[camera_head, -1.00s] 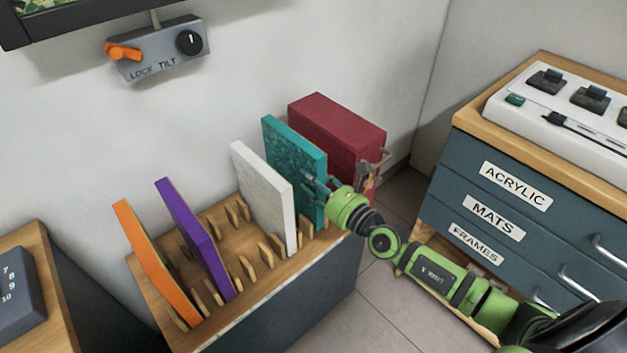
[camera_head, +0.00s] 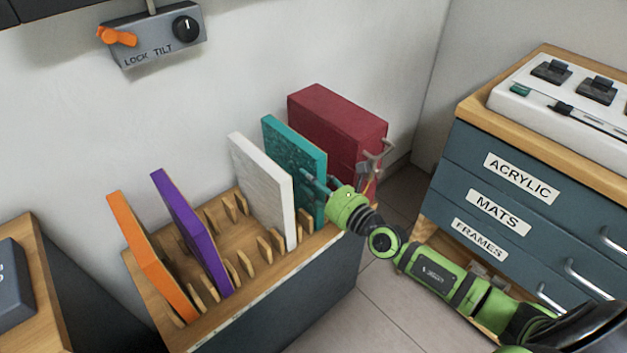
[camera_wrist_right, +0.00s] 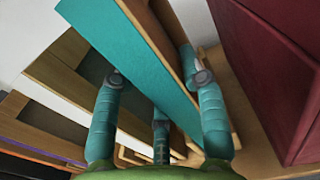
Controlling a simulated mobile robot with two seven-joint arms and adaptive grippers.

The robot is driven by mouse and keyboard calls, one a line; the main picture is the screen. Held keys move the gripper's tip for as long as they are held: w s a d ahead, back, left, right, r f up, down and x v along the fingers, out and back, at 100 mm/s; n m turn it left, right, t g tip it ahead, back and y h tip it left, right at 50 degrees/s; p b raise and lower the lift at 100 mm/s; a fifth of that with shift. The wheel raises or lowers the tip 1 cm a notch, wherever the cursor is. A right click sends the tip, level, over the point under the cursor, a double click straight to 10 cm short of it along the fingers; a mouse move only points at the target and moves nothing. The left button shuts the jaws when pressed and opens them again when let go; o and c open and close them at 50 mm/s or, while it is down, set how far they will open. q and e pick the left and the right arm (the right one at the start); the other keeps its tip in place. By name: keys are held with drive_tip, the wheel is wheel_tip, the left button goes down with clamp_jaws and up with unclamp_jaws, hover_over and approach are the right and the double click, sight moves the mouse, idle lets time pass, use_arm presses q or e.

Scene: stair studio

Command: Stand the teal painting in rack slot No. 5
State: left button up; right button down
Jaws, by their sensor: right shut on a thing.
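The teal painting (camera_head: 283,150) stands near upright at the right end of the wooden rack (camera_head: 225,250), between a white painting and a dark red block. My right gripper (camera_head: 315,185) is shut on its near edge. In the right wrist view the teal painting (camera_wrist_right: 142,62) runs between the fingers of my right gripper (camera_wrist_right: 155,78). Its lower edge is hidden, so I cannot tell whether it rests in a slot. No slot numbers are readable. My left gripper is not in view.
A white painting (camera_head: 263,185), a purple painting (camera_head: 193,235) and an orange painting (camera_head: 150,255) lean in the rack. Empty pegs lie between purple and white. The dark red block (camera_head: 335,125) stands close behind the teal painting. A drawer cabinet (camera_head: 480,180) stands right.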

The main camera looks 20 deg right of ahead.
drive_tip(key=c, duration=0.6)
unclamp_jaws()
drive_tip(key=shift+c, duration=0.2)
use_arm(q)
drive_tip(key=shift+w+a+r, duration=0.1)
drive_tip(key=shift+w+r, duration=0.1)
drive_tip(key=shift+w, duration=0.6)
